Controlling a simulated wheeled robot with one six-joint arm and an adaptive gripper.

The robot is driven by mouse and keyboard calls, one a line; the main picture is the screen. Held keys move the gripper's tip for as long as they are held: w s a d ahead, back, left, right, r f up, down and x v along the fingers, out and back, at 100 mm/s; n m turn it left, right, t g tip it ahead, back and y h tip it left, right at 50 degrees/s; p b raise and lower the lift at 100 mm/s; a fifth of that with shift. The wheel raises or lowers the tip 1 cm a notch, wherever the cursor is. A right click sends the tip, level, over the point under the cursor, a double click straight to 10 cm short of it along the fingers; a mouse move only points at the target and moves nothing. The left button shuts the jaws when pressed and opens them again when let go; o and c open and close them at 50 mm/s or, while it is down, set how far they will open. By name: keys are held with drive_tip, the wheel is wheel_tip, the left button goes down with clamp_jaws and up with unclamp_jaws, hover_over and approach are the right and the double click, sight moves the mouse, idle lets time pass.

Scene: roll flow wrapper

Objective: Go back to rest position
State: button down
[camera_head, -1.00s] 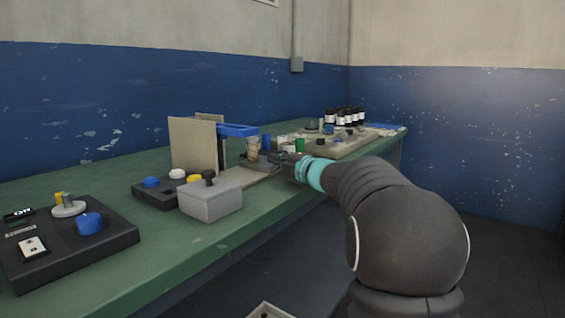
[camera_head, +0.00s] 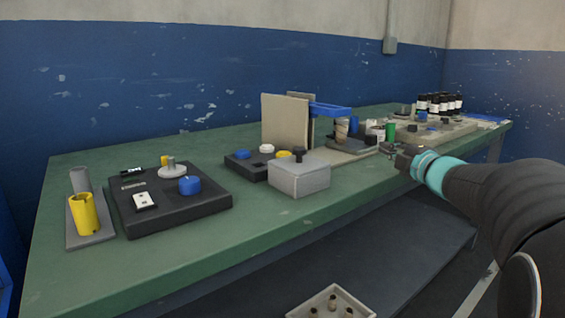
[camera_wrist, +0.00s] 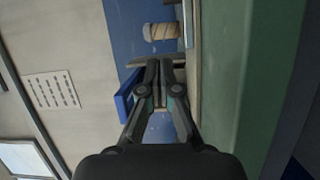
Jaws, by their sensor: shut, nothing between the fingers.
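My gripper (camera_head: 402,156) is at the end of my arm at the right of the head view, over the front edge of the green bench (camera_head: 240,238). In the wrist view my gripper (camera_wrist: 158,68) has its fingers together with nothing between them. Beyond the fingertips in the wrist view is a tan roll (camera_wrist: 160,31). It also shows in the head view as a roll (camera_head: 342,130) under a blue arm (camera_head: 331,110) beside upright beige panels (camera_head: 286,122).
A grey box (camera_head: 299,180) with a dark knob stands at the bench's front edge. A black panel (camera_head: 130,217) and a yellow cup (camera_head: 88,213) are at the left. Dark bottles (camera_head: 440,102) stand at the far right. A tray (camera_head: 318,300) sits low in front.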

drive_tip(key=s+m+h, duration=0.1)
drive_tip(key=s+r+m+h, duration=0.1)
drive_tip(key=m, duration=0.1)
drive_tip(key=s+a+r+m+h, duration=0.1)
drive_tip(key=m+h, duration=0.1)
drive_tip(key=shift+p, duration=0.4)
drive_tip(key=s+a+f+m+g+p, duration=0.1)
drive_tip(key=s+a+f+m+g, duration=0.3)
drive_tip(key=s, duration=0.6)
drive_tip(key=s+a+f+m+g+p, duration=0.1)
drive_tip(key=s+a+f+m+g, duration=0.3)
drive_tip(key=s+f, duration=0.5)
drive_tip(key=s+a+f+m+g+p, duration=0.1)
drive_tip(key=s+a+f+m+g, duration=0.3)
drive_tip(key=s, duration=0.9)
wheel_tip(320, 180, down, 3)
drive_tip(key=a+m, duration=0.2)
drive_tip(key=shift+m, duration=0.4)
